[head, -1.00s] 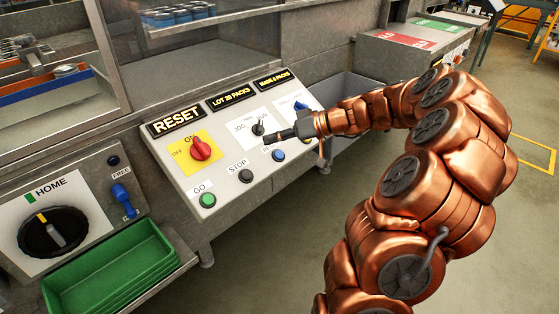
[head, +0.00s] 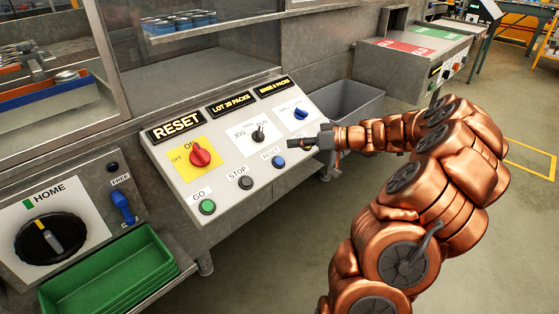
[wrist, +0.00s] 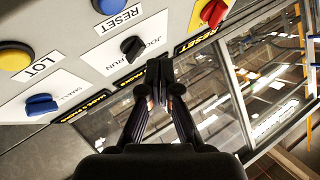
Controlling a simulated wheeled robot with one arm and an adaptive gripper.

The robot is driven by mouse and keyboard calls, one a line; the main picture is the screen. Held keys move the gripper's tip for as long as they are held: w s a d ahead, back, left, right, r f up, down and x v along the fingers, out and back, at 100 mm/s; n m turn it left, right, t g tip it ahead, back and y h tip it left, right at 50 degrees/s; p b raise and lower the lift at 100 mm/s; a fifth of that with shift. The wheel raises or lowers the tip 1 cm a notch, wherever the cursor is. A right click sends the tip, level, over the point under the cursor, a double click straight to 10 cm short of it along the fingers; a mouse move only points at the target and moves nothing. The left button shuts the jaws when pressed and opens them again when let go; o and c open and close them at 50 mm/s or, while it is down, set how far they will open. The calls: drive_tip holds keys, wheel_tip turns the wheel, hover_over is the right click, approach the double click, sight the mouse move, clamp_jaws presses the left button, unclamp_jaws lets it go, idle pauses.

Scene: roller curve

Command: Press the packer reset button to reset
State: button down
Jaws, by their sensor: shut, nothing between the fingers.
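The blue round reset button (head: 278,161) sits on the sloped front of the packer control panel (head: 222,165), beside a RESET label. It is partly cut off at the top edge of the wrist view (wrist: 109,5). My gripper (head: 291,143) is shut and empty, above and slightly right of the button in the head view, apart from it in the picture. In the wrist view its closed tips (wrist: 160,72) are in front of the panel, near the black JOG/RUN knob (wrist: 133,48). The lit display (head: 176,125) at the panel's upper left reads RESET.
A red knob (head: 200,157) on yellow, a green GO button (head: 207,207) and a dark STOP button (head: 245,182) lie to the left. A blue knob (head: 301,113) is above my gripper. The yellow LOT button (wrist: 14,57) shows in the wrist view. A grey bin (head: 345,105) stands behind.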

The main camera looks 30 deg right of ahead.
sight(275, 159)
drive_tip(key=shift+w+a+f+b, duration=0.15)
drive_tip(key=shift+w+f+b, duration=0.15)
drive_tip(key=shift+w+f, duration=0.55)
drive_tip(key=shift+w+a+f+b, duration=0.15)
drive_tip(key=shift+w+f+b, duration=0.15)
drive_tip(key=shift+f, duration=0.9)
drive_tip(key=shift+w+a+f+b, duration=0.2)
drive_tip(key=shift+w+f, duration=0.4)
drive_tip(key=shift+f, duration=0.45)
drive_tip(key=shift+w+f+b, duration=0.4)
drive_tip(key=shift+f+b, duration=0.35)
drive_tip(key=shift+b, duration=0.9)
drive_tip(key=shift+r, duration=0.15)
drive_tip(key=shift+s+r+b, duration=0.3)
drive_tip(key=shift+s+r, duration=0.1)
drive_tip(key=shift+r, duration=0.25)
drive_tip(key=r, duration=0.1)
drive_tip(key=s+r, duration=0.1)
drive_tip(key=r, duration=0.1)
drive_tip(key=s+r, duration=0.1)
drive_tip(key=shift+s+d+r, duration=0.15)
drive_tip(key=shift+s+d, duration=0.1)
drive_tip(key=shift+d, duration=0.1)
